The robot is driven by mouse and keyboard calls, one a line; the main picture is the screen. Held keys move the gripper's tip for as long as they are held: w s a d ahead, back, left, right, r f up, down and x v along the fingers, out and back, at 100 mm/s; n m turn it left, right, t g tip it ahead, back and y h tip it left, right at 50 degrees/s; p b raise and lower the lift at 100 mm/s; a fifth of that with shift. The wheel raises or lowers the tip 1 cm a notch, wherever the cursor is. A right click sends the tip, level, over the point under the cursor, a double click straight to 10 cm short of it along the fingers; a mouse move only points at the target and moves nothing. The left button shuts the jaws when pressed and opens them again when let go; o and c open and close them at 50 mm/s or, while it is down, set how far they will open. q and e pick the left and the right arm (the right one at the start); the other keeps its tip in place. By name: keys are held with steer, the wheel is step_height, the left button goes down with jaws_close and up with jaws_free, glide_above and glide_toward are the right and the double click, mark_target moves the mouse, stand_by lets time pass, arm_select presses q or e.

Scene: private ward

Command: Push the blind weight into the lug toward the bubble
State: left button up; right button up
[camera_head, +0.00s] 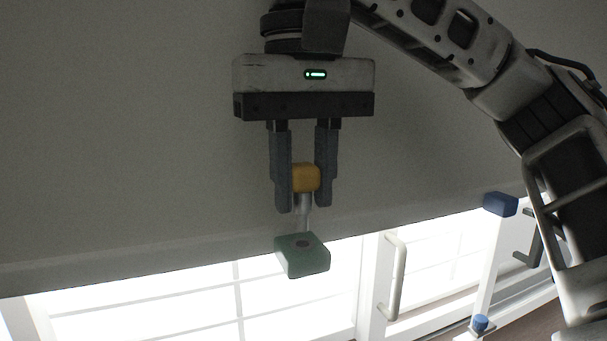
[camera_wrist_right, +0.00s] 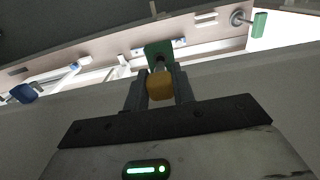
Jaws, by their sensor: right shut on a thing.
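My right gripper (camera_head: 303,200) points down in the head view, its two grey fingers shut on an orange block (camera_head: 306,178). A silver rod (camera_head: 303,215) runs down from the orange block toward a green block (camera_head: 303,257) with a dark round spot on its face. I cannot tell whether the rod touches the green block. In the right wrist view, the orange block (camera_wrist_right: 160,88) sits between the fingers, with the green block (camera_wrist_right: 158,53) just beyond. Which piece is the blind weight, the lug or the bubble is not clear. My left gripper is not in view.
A blue block (camera_head: 500,204) and a small blue knob (camera_head: 480,323) are at the right. A pale handle (camera_head: 396,277) stands on the bright window frame. A grey wall fills the background. Another green piece (camera_wrist_right: 259,23) is at the wrist view's top right.

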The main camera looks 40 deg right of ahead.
steer(key=shift+f+b, duration=0.5)
steer(key=shift+f, duration=0.45)
stand_by(0.3)
steer(key=shift+f+b, duration=0.6)
steer(key=shift+f, duration=0.3)
steer(key=o, duration=1.1)
steer(key=shift+c, duration=0.2)
